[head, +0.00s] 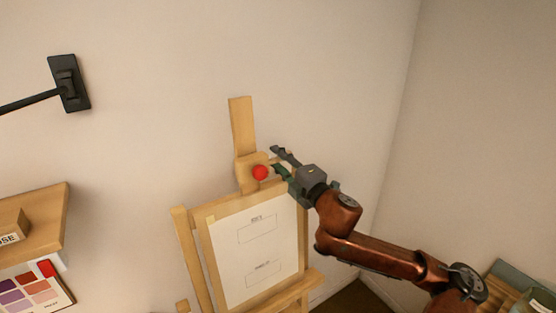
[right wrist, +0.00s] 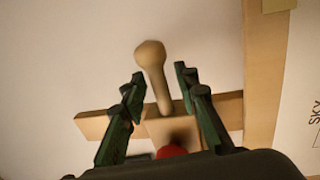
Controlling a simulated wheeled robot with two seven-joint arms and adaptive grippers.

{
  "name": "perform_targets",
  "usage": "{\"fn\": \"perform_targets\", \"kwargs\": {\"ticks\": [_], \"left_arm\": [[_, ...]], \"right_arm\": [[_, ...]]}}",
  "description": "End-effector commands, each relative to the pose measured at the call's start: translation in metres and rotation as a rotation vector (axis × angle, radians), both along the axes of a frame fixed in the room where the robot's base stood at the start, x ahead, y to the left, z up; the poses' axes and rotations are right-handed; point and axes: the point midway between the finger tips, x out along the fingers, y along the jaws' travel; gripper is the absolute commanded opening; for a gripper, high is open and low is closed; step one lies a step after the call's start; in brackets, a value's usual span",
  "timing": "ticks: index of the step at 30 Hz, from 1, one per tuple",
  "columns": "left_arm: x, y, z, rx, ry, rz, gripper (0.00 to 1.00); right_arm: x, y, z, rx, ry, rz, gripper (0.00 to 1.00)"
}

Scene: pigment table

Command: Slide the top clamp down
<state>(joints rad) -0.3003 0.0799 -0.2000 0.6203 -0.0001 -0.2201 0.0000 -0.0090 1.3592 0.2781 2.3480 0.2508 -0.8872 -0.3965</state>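The easel's top clamp (head: 249,177) is a pale wooden block on the upright mast (head: 241,122), at the top edge of the canvas (head: 262,245). A red ball-like knob (head: 260,172) sits on its front. My right gripper (head: 276,160) is just right of the clamp, with its fingers apart. In the right wrist view, a round-ended wooden peg (right wrist: 151,58) sticks out from the clamp block (right wrist: 165,128) between the open fingers (right wrist: 160,76). Gaps show on both sides of the peg. The red knob (right wrist: 172,151) is partly hidden by the gripper body. My left gripper is not in view.
A wooden shelf (head: 40,222) with a small block and a color chart below it is at the left. A black wall bracket (head: 69,83) is at the upper left. Bare wall surrounds the mast. Boxes or crates (head: 520,285) stand at the lower right.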

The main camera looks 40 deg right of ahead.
Motion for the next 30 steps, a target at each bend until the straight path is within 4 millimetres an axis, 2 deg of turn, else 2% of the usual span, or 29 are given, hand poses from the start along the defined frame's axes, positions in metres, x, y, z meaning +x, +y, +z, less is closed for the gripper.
{"fn": "perform_targets", "kwargs": {"ticks": [12, 30], "left_arm": [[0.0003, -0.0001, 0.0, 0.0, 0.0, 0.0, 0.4], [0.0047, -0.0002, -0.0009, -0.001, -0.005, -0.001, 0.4]], "right_arm": [[-0.0001, 0.0, 0.0001, 0.0, 0.0, 0.0, 0.0], [-0.0001, -0.0031, -0.0022, 0.001, 0.0, -0.005, 0.0]]}}
